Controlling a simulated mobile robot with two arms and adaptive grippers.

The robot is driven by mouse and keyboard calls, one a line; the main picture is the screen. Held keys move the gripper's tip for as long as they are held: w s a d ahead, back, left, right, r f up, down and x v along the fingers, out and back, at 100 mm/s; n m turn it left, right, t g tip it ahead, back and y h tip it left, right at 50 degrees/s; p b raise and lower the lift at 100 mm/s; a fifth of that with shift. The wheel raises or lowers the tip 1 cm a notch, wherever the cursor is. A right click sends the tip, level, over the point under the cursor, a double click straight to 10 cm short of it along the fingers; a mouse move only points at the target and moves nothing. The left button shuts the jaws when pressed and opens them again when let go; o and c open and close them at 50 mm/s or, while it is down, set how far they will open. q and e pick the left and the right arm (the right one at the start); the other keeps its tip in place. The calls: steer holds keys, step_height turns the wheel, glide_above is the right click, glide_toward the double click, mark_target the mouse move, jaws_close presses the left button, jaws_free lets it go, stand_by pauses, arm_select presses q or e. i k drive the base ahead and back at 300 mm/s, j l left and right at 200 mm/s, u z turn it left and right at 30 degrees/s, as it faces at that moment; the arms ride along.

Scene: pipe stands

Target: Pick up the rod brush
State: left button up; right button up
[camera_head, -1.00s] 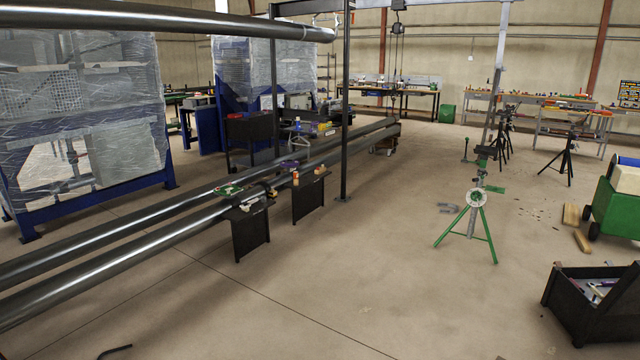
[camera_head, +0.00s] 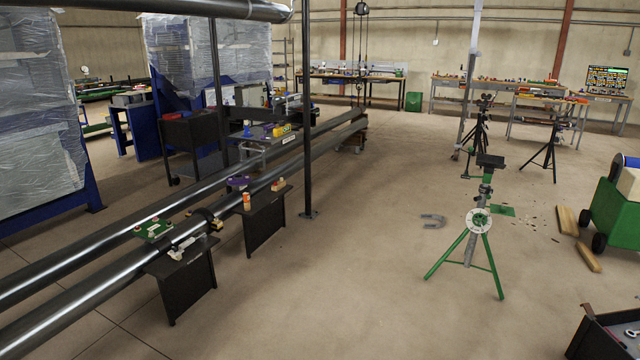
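I cannot make out a rod brush for sure in the head view. Several small items lie on the black side plates by the two long pipes, too small to name with certainty. Among them are a pale metallic item (camera_head: 181,248) on the nearer plate (camera_head: 187,287) and an orange-and-white cylinder (camera_head: 247,201) on the farther plate (camera_head: 266,224). Neither of my grippers shows in the view.
Two long steel pipes (camera_head: 95,275) run from lower left toward the back. A green tripod stand (camera_head: 479,222) stands right of centre, with a horseshoe-shaped piece (camera_head: 433,221) beside it. A dark bin (camera_head: 607,335) is at lower right. The middle floor is clear.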

mark_target(268, 129)
steer(key=i+l+z, duration=0.15)
steer(key=i, duration=2.1)
steer(key=i+u, duration=0.3)
steer(key=i, duration=0.35)
steer(key=i+u, duration=0.25)
steer(key=i, duration=0.4)
steer(key=i+l+u, duration=0.3)
steer(key=i, duration=0.3)
steer(key=i+j, duration=0.05)
steer(key=j, duration=0.05)
